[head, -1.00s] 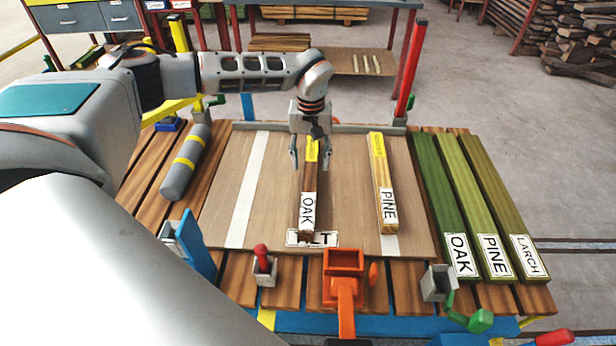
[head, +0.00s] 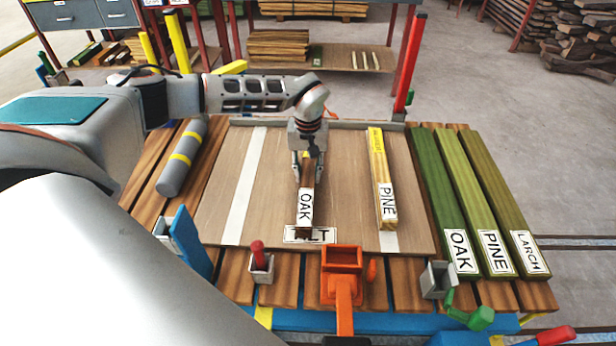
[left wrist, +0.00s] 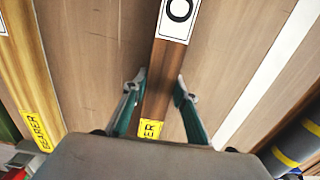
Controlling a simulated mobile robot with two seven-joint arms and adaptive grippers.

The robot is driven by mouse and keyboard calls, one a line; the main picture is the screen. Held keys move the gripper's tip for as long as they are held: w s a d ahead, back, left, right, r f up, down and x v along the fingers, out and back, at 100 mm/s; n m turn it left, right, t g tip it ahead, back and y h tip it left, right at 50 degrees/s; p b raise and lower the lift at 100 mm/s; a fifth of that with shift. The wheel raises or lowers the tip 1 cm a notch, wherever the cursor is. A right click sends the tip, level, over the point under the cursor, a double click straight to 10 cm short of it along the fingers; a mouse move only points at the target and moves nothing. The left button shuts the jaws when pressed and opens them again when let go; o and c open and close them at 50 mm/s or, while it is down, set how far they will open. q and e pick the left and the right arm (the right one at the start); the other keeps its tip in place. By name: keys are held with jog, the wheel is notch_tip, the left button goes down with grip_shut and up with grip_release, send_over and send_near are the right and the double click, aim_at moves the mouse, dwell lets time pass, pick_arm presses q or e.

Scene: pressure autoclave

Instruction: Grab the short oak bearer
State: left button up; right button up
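The short oak bearer (head: 305,208) is a brown bar with a white OAK label, lying lengthwise on the board in the head view. Its far end has a yellow label, partly hidden by my gripper. My left gripper (head: 308,168) is over its far half, pointing down. In the left wrist view the bearer (left wrist: 168,62) runs between the two teal fingers (left wrist: 159,88), one on each side. The fingers are apart, with a small gap at the left one; contact at the right one is unclear. My right gripper is not in view.
A pine bearer (head: 383,180) lies to the right on the same board (head: 345,180). Longer OAK, PINE and LARCH bars (head: 480,205) lie further right. A grey cylinder (head: 182,158) lies left. An orange clamp (head: 342,280) and a red-handled fixture (head: 260,262) stand at the front edge.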

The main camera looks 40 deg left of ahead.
pick_arm(q)
grip_shut()
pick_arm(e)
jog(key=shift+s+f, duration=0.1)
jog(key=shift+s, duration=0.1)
pick_arm(q)
jog(key=shift+r, duration=0.1)
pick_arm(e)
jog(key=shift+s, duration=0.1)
pick_arm(q)
jog(key=shift+r, duration=0.1)
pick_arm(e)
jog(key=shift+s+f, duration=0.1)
